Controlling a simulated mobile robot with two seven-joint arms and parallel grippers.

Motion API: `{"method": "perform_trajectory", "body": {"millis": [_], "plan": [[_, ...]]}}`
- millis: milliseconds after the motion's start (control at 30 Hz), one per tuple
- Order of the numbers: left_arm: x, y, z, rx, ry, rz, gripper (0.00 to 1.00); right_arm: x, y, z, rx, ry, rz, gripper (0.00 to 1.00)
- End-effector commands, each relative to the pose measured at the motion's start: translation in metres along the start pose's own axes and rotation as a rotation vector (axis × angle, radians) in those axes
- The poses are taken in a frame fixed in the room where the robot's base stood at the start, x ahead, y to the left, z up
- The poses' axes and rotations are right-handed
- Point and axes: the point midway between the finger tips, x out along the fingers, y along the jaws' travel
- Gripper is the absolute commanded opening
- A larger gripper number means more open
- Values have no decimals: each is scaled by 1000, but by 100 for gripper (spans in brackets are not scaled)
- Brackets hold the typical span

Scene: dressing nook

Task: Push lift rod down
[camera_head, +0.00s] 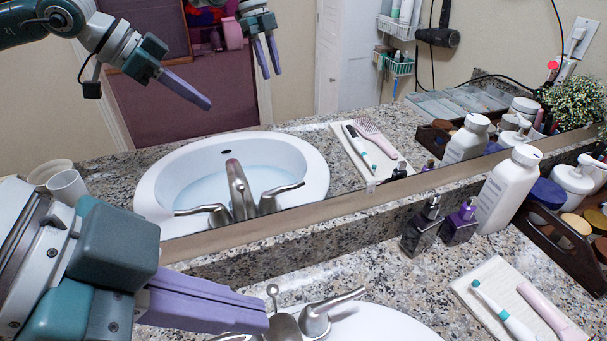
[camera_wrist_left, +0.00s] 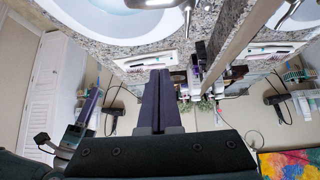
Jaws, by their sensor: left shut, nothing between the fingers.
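The lift rod (camera_head: 273,290) is a thin metal stem with a small round knob. It stands upright behind the faucet (camera_head: 312,322) at the bottom of the head view. My left gripper (camera_head: 266,318) comes in from the left with its purple fingers shut and empty. Its tips are just below the knob in the picture, close to the rod and faucet base; I cannot tell whether they touch. In the left wrist view the shut fingers (camera_wrist_left: 160,72) point up the picture, and I cannot make out the rod there.
A mirror behind the counter reflects the basin, faucet and my arms. Dark soap bottles (camera_head: 422,228), a white bottle (camera_head: 508,190) and a wooden caddy (camera_head: 566,238) stand along it. A tray (camera_head: 493,273) with a toothbrush lies right of the white sink (camera_head: 385,325).

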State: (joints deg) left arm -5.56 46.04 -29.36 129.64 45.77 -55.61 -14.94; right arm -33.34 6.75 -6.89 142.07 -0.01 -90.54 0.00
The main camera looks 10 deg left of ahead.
Motion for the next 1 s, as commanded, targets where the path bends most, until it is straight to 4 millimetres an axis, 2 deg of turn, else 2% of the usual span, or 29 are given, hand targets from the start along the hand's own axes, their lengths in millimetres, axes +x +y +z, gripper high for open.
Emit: {"method": "perform_trajectory", "body": {"millis": [33, 133, 300, 400, 533, 667, 1000], "plan": [[4, -8, 10, 29, 0, 14, 0, 10, 0, 3, 0, 0, 0, 33], [0, -26, 21, 46, 17, 36, 0, 21, 0, 7, 0, -1, 1, 33], [-19, -68, 36, 3, 42, -6, 0, 33, 0, 11, -2, -1, 2, 33], [-27, -82, 39, -21, 53, -34, 0, 35, 0, 11, -2, -1, 2, 33], [-26, -88, 38, -33, 63, -43, 0, 35, 0, 11, -2, 0, 2, 33], [-11, -87, 36, -35, 65, -40, 0, 34, 0, 11, -2, 0, 2, 33], [60, -90, 32, -35, 63, -40, 0, 36, 0, 11, -3, 1, 3, 33]]}}
